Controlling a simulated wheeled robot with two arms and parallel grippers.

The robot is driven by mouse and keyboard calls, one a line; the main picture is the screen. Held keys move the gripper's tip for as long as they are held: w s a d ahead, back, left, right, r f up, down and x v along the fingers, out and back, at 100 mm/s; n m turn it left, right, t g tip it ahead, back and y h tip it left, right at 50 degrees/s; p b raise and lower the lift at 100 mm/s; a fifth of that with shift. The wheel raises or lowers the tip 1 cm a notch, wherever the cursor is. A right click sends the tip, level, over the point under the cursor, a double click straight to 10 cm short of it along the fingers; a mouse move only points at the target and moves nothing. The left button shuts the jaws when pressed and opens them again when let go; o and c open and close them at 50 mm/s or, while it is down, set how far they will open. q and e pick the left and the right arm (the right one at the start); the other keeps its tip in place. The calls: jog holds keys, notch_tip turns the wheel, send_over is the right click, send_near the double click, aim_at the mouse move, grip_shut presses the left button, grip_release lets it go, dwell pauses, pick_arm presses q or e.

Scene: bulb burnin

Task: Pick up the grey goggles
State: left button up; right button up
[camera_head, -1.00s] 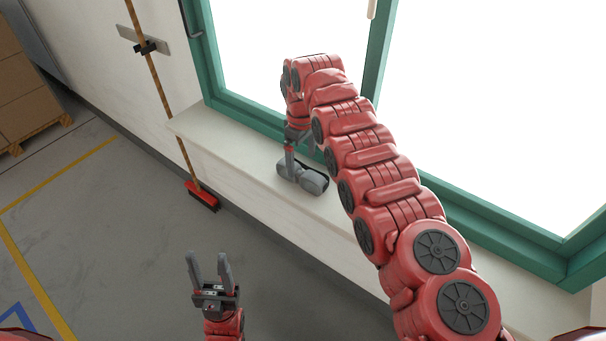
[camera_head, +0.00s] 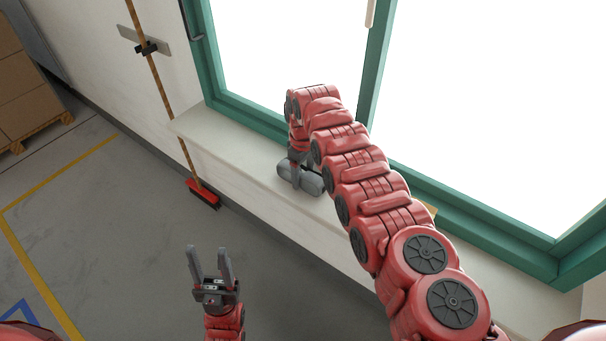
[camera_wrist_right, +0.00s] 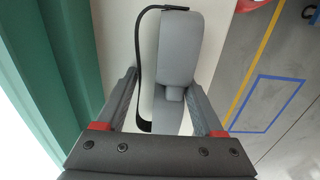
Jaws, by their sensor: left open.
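The grey goggles (camera_head: 313,184) lie on the white windowsill, partly hidden by my right arm and gripper. In the right wrist view the goggles (camera_wrist_right: 180,48) show a grey rounded body with a dark strap on the left. My right gripper (camera_wrist_right: 164,82) is open, with one finger on each side of the goggles' nearer part. There is a gap on the left, where the strap runs; whether the right finger touches cannot be told. In the head view the right gripper (camera_head: 296,182) points down at the goggles. My left gripper (camera_head: 209,252) is open and empty above the floor.
The windowsill (camera_head: 235,150) runs below a green-framed window (camera_head: 268,118). A red broom (camera_head: 203,194) leans on the wall to the left. Boxes on a pallet (camera_head: 25,95) stand at the far left. A small tan thing (camera_head: 432,209) shows behind my right arm.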

jog(key=c, duration=0.7)
jog(key=shift+r, duration=0.1)
